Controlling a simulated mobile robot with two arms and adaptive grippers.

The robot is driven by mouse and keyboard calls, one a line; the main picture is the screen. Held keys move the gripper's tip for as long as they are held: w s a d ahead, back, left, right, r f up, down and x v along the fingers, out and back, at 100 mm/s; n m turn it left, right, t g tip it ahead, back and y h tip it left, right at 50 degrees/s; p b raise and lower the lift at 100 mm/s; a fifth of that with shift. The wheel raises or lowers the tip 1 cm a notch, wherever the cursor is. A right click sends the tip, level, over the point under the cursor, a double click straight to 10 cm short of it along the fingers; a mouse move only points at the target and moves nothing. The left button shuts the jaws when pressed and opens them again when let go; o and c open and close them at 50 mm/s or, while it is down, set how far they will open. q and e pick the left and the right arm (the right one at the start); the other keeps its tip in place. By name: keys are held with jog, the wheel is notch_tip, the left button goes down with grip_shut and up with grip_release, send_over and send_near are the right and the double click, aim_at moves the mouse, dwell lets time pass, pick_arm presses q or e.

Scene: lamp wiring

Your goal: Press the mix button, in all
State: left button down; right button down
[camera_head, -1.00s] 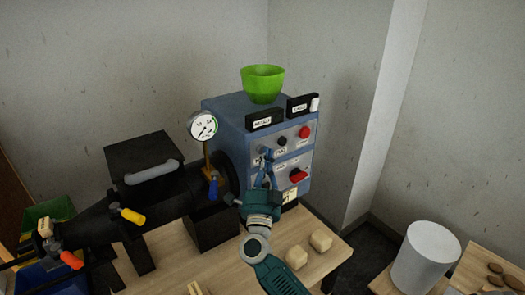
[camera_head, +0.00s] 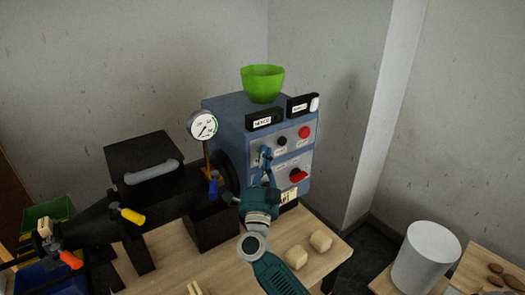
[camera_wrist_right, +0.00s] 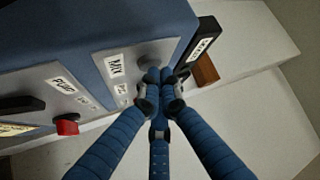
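The blue control box (camera_head: 230,118) stands on the table, with labelled buttons and knobs on its front panel. In the right wrist view a MIX label (camera_wrist_right: 115,65) sits on the panel, with a grey round button (camera_wrist_right: 149,59) beside it, partly hidden by my fingertips. My right gripper (camera_head: 265,153) is at the upper left of the panel. Its blue fingers are drawn together at the tips (camera_wrist_right: 158,75) with nothing between them. The tips are at or very close to the grey button; I cannot tell whether they touch it. My left gripper is not in view.
A red button (camera_head: 304,132), a black button (camera_head: 282,141) and a red switch (camera_head: 298,175) are also on the panel. A green bowl (camera_head: 263,83) sits on the box. A pressure gauge (camera_head: 203,125) and black machine (camera_head: 143,165) stand to the left. Pale blocks (camera_head: 320,240) lie on the table.

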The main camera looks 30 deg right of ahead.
jog(key=shift+w+r, duration=0.2)
jog(key=shift+r, duration=0.2)
dwell(0.8)
jog(key=shift+s, duration=0.1)
jog(key=shift+s+a+f+p, duration=0.1)
jog(key=shift+f+p, duration=0.05)
jog(key=shift+p, duration=0.15)
jog(key=shift+s+f, duration=0.2)
jog(key=shift+s, duration=0.25)
